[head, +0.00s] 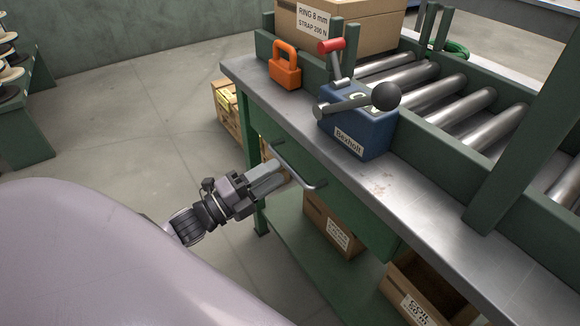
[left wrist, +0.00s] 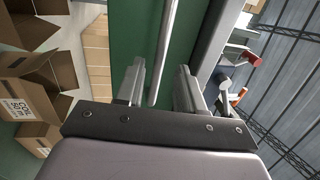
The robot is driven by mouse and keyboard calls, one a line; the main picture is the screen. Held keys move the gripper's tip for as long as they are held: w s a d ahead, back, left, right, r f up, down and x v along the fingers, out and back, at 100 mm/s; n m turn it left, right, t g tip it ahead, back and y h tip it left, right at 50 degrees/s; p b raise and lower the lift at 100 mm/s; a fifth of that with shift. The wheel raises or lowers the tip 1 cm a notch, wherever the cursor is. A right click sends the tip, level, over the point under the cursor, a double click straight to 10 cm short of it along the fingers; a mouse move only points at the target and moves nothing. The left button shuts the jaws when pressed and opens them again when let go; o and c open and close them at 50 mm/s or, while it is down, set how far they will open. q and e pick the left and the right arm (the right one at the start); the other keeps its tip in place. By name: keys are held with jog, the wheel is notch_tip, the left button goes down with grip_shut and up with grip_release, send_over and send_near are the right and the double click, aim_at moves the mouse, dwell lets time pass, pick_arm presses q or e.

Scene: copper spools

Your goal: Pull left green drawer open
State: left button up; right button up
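The green drawer front (head: 352,212) is below the bench top and appears flush with the bench, with a grey bar handle (head: 301,171) across it. In the left wrist view the green front (left wrist: 139,35) lies beyond the handle (left wrist: 166,45). My left gripper (head: 284,174) is at the handle's left part. In the left wrist view the fingers of my left gripper (left wrist: 160,88) are apart, with the bar between them in the picture and gaps on both sides. Whether a finger touches it I cannot tell. My right gripper is in neither view.
On the bench top (head: 385,190) stand an orange padlock-shaped object (head: 285,68), a blue Bexholt device (head: 355,130) with levers, and a roller conveyor (head: 450,95). Cardboard boxes (head: 332,226) sit on the lower shelf.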

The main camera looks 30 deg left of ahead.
aim_at(288, 163)
pick_arm(q)
jog(key=shift+x, duration=2.35)
grip_shut()
